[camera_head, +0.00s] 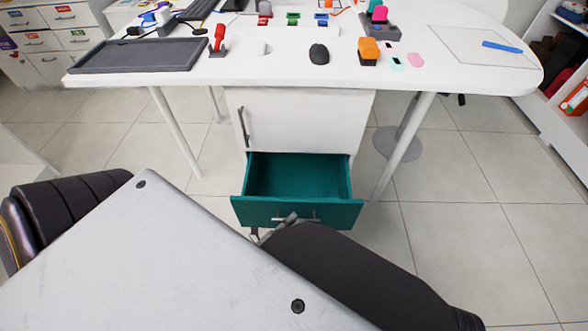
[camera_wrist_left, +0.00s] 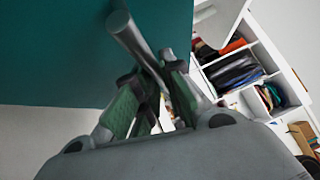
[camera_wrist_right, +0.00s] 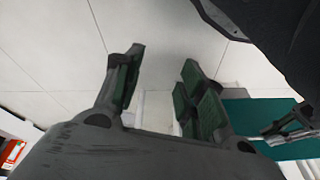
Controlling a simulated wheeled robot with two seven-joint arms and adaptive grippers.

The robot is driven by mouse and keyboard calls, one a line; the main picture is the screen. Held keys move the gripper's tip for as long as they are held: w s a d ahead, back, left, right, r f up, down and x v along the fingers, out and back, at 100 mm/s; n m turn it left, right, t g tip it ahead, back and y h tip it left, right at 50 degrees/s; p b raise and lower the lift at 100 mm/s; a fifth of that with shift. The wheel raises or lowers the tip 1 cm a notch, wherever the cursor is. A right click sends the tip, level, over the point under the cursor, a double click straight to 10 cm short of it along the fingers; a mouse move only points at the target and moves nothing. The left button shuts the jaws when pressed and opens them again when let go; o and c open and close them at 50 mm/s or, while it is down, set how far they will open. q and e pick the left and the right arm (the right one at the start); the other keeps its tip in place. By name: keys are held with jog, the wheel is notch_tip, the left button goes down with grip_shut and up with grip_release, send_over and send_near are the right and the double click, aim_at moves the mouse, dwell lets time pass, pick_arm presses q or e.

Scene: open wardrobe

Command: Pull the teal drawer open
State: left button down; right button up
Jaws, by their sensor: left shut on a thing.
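The teal drawer (camera_head: 297,212) sits low in the white cabinet under the desk. It stands well out, its empty inside showing from above. A silver bar handle (camera_head: 308,219) crosses its front. My left gripper (camera_head: 284,222) is at the left part of this handle, mostly hidden behind my own arm. In the left wrist view my left gripper (camera_wrist_left: 158,78) is shut on the handle bar (camera_wrist_left: 130,36), in front of the teal face. In the right wrist view my right gripper (camera_wrist_right: 162,58) is open and empty above the floor, with the teal drawer (camera_wrist_right: 258,112) to its right.
The white cabinet door (camera_head: 300,120) above the drawer is shut. The white desk (camera_head: 400,85) holds a grey tray (camera_head: 140,56), a mouse (camera_head: 319,54) and stamps. Thin desk legs (camera_head: 405,145) stand on both sides. Tiled floor (camera_head: 470,210) is free to the right.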

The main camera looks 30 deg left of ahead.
pick_arm(q)
jog(key=shift+s+d+p, duration=0.2)
jog(key=shift+s+d, duration=0.3)
jog(key=shift+s, duration=0.35)
jog(key=shift+s+d+p, duration=0.15)
jog(key=shift+s+d, duration=0.3)
jog(key=shift+s, duration=0.35)
jog(key=c, duration=1.5)
grip_release()
jog(key=shift+s, duration=0.1)
jog(key=v, duration=1.1)
jog(key=shift+s+a+f, duration=0.1)
jog(key=shift+s, duration=0.25)
jog(key=shift+s, duration=0.1)
